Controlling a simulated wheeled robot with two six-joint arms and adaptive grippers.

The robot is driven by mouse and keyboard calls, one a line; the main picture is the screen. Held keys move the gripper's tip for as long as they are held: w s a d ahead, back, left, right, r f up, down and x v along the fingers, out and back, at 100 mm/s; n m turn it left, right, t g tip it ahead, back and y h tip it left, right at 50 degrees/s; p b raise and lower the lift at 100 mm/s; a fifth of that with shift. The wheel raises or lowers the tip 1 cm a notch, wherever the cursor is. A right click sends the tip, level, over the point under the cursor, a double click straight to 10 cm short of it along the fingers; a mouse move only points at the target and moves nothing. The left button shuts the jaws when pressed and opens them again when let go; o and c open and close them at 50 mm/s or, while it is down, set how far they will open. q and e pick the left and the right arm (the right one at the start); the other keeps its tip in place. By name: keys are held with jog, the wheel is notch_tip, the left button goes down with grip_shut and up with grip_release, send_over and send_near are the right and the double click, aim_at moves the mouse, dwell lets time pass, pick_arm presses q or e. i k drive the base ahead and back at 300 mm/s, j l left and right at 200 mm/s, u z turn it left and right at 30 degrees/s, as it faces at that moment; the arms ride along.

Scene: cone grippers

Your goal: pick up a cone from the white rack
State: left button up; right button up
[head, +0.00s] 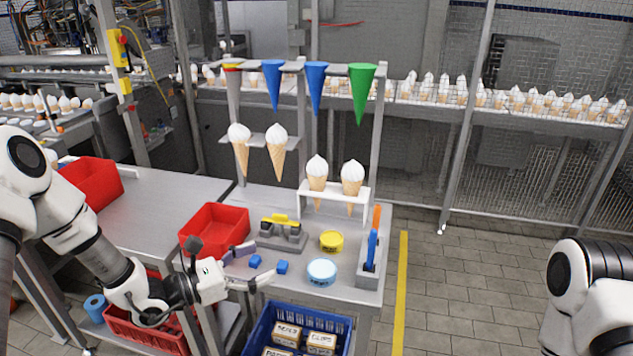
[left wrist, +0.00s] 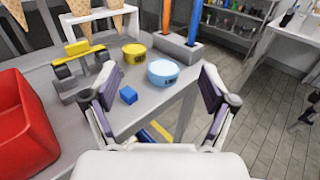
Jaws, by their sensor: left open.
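In the head view two cones with white tops, a left one (head: 317,172) and a right one (head: 352,176), stand in the white rack (head: 334,190) at the back right of the table. Their tips hang below its top plate. Parts of this white rack (left wrist: 90,14) and cone tips also show at the top of the left wrist view. My left gripper (head: 248,262) is open and empty over the table's front edge, low and to the left of the white rack. It also shows in the left wrist view (left wrist: 160,100). My right gripper is out of view.
Two more cones (head: 276,150) hang in a grey shelf on the left. Small blue blocks (head: 282,267) lie near my left gripper.

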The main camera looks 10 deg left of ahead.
aim_at(318, 168)
jog(key=i, duration=0.85)
